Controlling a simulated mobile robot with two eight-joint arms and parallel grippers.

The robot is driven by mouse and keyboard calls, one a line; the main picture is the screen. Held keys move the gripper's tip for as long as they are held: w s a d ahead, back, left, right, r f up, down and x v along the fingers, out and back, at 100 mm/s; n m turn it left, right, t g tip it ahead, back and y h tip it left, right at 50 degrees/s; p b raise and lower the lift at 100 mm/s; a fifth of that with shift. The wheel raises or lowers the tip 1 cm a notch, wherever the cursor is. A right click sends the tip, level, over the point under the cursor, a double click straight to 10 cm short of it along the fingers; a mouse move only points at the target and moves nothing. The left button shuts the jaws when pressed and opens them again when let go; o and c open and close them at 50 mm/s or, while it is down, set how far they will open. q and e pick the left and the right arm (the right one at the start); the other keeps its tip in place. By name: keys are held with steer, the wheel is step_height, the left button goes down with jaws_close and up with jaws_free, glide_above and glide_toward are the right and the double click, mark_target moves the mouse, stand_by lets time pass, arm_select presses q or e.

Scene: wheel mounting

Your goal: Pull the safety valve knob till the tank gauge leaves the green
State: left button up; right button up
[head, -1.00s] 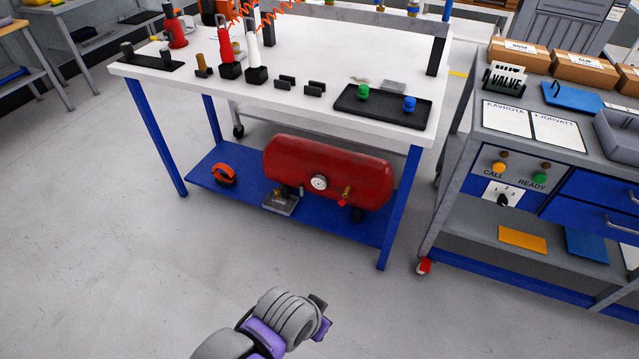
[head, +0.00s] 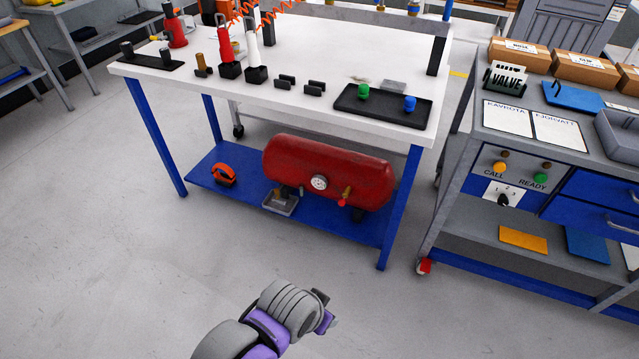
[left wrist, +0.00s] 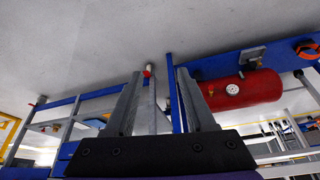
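The red tank (head: 325,165) lies on the blue lower shelf of the workbench. Its round white gauge (head: 319,182) faces outward; the needle and green zone are too small to read. Right of the gauge is a brass valve (head: 347,192) with a small red knob (head: 342,203) under it. My left gripper (head: 323,308) is over the floor in front of the bench, well apart from the tank. In the left wrist view its two fingers (left wrist: 163,88) stand apart with nothing between them; the tank (left wrist: 255,88) and gauge (left wrist: 232,89) show to their right. My right gripper is not in view.
On the blue shelf (head: 215,182) are an orange coiled item (head: 223,173) and a small metal tray (head: 281,205). Blue bench legs (head: 402,205) flank the tank. A grey cart (head: 455,185) stands at right. The floor (head: 130,270) before the bench is clear.

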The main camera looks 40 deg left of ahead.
arm_select(q)
steer(key=shift+o, duration=0.6)
steer(key=s+d+p, duration=0.2)
steer(key=s+p, duration=0.3)
steer(key=s, duration=0.2)
steer(key=shift+s+p, duration=0.35)
steer(key=shift+s, duration=0.05)
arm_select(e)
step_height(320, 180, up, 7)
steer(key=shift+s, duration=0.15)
arm_select(q)
steer(key=w+a+r+p, duration=0.1)
steer(key=w+r+p, duration=0.3)
steer(key=r, duration=0.6)
steer(key=w+r+p, duration=0.4)
steer(key=r+p, duration=0.4)
steer(key=r, duration=0.2)
steer(key=shift+w+a+r+t+p, duration=0.2)
steer(key=shift+a+t+p, duration=0.1)
steer(key=shift+a+t, duration=0.1)
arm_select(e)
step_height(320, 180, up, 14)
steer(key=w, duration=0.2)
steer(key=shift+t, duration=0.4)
